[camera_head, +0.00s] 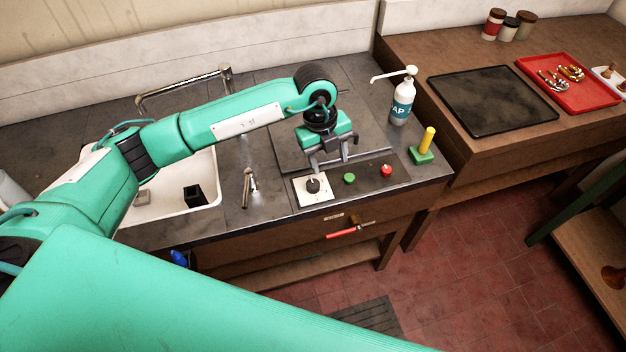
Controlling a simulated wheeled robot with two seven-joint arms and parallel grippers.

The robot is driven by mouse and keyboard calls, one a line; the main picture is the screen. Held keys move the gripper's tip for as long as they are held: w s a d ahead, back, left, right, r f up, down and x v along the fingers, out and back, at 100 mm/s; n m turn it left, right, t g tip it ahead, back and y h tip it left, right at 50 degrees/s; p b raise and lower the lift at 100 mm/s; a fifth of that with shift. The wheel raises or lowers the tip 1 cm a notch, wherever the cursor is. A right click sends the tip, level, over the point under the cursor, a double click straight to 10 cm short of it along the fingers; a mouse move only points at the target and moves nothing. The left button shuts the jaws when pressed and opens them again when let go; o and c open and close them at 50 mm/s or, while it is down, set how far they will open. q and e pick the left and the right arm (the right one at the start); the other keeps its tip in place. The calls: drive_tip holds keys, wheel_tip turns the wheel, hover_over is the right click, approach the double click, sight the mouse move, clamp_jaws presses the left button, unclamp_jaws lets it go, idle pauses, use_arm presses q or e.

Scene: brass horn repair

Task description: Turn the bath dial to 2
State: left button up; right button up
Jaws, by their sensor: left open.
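The bath dial (313,185) is a dark round knob on a white plate (318,195), set in the dark control panel at the counter's front edge. The marks on the plate are too small to read. A green button (349,178) and a red button (386,170) sit to its right on the same panel. My left gripper (330,168) points down above the panel, just behind and to the right of the dial. Its two grey fingers are spread and hold nothing. I cannot tell whether a finger touches the dial. My right gripper is not in view.
A white sink (180,200) with a tap (226,78) lies left. A soap bottle (402,103) and a yellow-handled green block (424,146) stand right of the panel. A red-handled lever (342,233) sticks out below the counter front. A black mat (490,100) and red tray (590,95) lie farther right.

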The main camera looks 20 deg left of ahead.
sight(313, 183)
use_arm(q)
drive_tip(key=w+a+n+y, duration=0.1)
drive_tip(key=w+a+y, duration=0.1)
drive_tip(key=a, duration=0.2)
drive_tip(key=f+p, duration=0.2)
drive_tip(key=f, duration=0.4)
drive_tip(key=f+p, duration=0.3)
drive_tip(key=f, duration=0.3)
drive_tip(key=shift+s+a+f, duration=0.1)
drive_tip(key=shift+s, duration=0.1)
drive_tip(key=shift+f, duration=0.45)
drive_tip(key=c, duration=1)
